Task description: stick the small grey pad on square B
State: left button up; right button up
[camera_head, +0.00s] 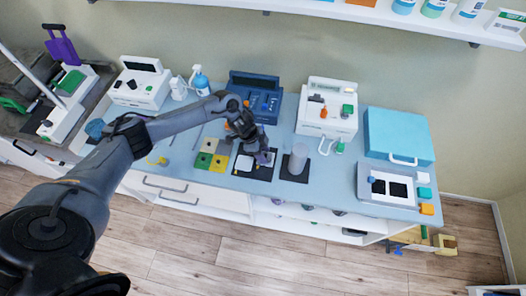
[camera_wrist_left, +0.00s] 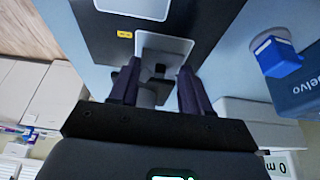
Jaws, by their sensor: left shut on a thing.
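My left gripper (camera_head: 263,158) is low over the dark board (camera_head: 240,174) at the middle of the bench. In the left wrist view its two dark fingers (camera_wrist_left: 158,72) are closed on a small grey pad (camera_wrist_left: 154,92), partly hidden between them. The board (camera_wrist_left: 95,30) there carries a pale, white-edged square (camera_wrist_left: 168,44) just beyond the fingertips and another pale square (camera_wrist_left: 130,8) at the top edge. A small yellow label (camera_wrist_left: 125,34) lies between them; I cannot read a letter. I cannot tell whether the pad touches the board. My right gripper is not in view.
A grey cylinder (camera_head: 299,158) stands on a dark mat right of the board. Coloured squares (camera_head: 211,154) lie to its left. A blue device (camera_head: 262,93) and a white device (camera_head: 327,107) stand behind. A teal case (camera_head: 398,130) and tray (camera_head: 365,186) are at right.

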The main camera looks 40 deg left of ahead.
pick_arm(q)
jog(key=shift+f, duration=0.1)
dwell(0.6)
jog(key=shift+f+b, duration=0.35)
jog(key=shift+f, duration=0.1)
dwell(1.0)
jog(key=shift+f+p, duration=0.1)
jog(key=shift+p, duration=0.25)
dwell(0.5)
jog(key=shift+s+a+f, duration=0.1)
dwell(0.8)
jog(key=shift+p, duration=0.35)
dwell(1.8)
dwell(0.9)
jog(key=o, duration=0.9)
